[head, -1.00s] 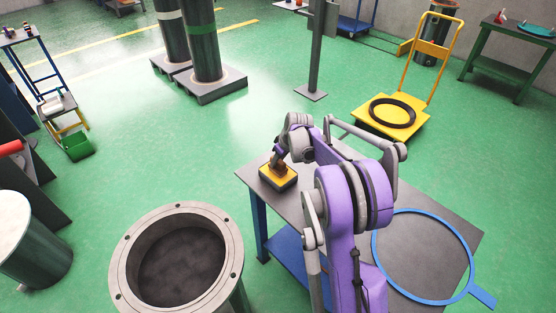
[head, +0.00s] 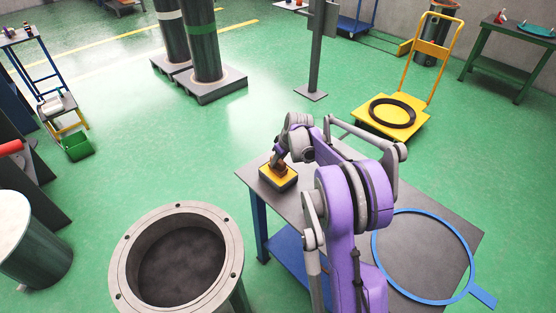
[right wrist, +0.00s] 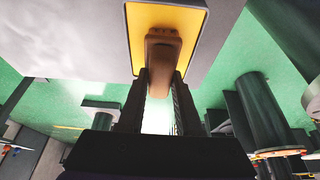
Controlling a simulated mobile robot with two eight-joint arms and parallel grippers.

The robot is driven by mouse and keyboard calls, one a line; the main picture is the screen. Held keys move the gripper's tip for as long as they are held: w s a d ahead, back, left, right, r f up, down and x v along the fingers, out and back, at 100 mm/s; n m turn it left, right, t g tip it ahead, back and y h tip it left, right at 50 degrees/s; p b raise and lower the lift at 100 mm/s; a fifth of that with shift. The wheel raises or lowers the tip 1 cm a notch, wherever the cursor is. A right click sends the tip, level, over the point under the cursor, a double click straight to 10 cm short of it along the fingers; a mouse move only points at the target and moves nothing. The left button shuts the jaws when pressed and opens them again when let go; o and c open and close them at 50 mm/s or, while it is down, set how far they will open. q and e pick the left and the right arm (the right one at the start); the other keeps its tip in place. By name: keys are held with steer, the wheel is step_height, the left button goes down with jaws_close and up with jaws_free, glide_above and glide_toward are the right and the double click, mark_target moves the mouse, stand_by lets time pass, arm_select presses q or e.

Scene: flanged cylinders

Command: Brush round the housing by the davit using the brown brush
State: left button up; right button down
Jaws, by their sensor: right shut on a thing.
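The brown brush (right wrist: 162,50) is between the two dark fingers of my right gripper (right wrist: 160,82), which is shut on it. In the head view the brush (head: 281,167) shows small and brown at a yellow-topped block with dark sides (head: 290,180), on the table's far left corner. I cannot tell whether the brush is clear of this block. An open flanged housing (head: 122,255), a grey ring with bolt holes and a dark hollow inside, stands left of the table. I cannot make out which thing is the davit. My left gripper is not in view.
The grey-topped table (head: 415,250) has blue legs and carries a large blue ring (head: 474,270). A white-topped cylinder (head: 35,250) stands at the left edge. A yellow trolley (head: 385,125) and a post (head: 318,60) stand farther back. Green floor is clear between.

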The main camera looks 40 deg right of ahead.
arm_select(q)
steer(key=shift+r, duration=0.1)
arm_select(e)
steer(key=shift+r+p, duration=1.65)
steer(key=shift+r, duration=1.85)
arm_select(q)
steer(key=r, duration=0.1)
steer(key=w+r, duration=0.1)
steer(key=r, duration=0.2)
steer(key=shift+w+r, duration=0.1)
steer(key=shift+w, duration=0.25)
arm_select(e)
steer(key=shift+f, duration=0.1)
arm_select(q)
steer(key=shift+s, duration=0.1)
